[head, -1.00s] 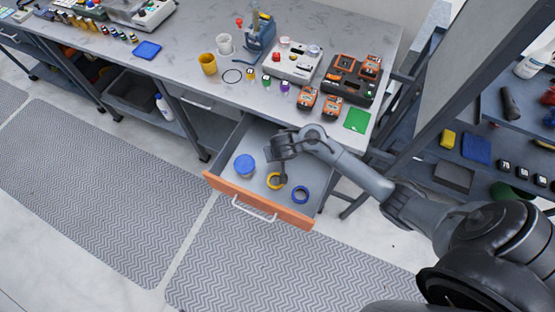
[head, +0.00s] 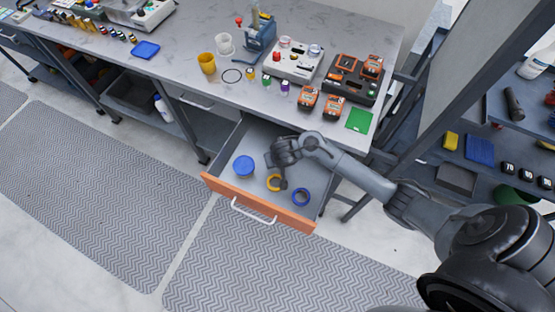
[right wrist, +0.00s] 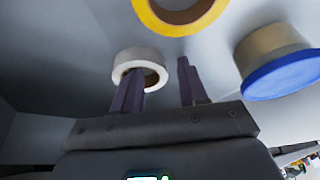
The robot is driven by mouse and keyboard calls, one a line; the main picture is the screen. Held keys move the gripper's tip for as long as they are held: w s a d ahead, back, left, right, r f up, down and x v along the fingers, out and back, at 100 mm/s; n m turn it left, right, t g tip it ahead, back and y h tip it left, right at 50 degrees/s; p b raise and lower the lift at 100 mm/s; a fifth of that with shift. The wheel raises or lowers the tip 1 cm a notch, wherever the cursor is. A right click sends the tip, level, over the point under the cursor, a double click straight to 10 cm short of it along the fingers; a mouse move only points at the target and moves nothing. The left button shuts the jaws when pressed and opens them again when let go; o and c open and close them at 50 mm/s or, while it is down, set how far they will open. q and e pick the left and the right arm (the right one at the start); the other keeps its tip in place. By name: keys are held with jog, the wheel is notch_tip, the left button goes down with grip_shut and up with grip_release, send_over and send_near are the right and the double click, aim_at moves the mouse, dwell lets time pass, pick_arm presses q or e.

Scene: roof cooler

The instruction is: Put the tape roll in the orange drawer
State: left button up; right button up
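The orange-fronted drawer (head: 225,190) is pulled out from under the workbench. A yellow tape roll (head: 273,184) lies in it; it also shows at the top of the right wrist view (right wrist: 180,12). A blue ring-shaped roll (head: 301,197) lies to its right. A white tape roll (right wrist: 140,66) shows in the right wrist view, partly behind one fingertip; it is not visible in the head view. My right gripper (right wrist: 160,78) is over the drawer with its fingers apart and the space between them empty. Whether a finger touches the white roll is unclear. My left gripper is out of view.
A blue-lidded tub (head: 243,166) stands in the drawer's left part. The workbench top (head: 190,45) above carries orange-black batteries (head: 308,99), a yellow cup (head: 207,63) and a green pad (head: 358,120). A dark shelf unit (head: 480,190) stands at right.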

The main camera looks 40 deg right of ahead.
jog(key=shift+s+r+p, duration=0.1)
jog(key=shift+r+p, duration=0.35)
jog(key=shift+r, duration=0.1)
jog(key=p+v, duration=0.7)
jog(key=v, duration=0.4)
jog(key=s+a+r+n+y, duration=0.1)
jog(key=s+a+r+n, duration=0.2)
jog(key=s, duration=0.5)
jog(key=s+a+r+n+y, duration=0.1)
jog(key=s+a+r+n, duration=0.2)
jog(key=s, duration=0.6)
jog(key=shift+s+r+n, duration=0.25)
jog(key=shift+r+n, duration=0.25)
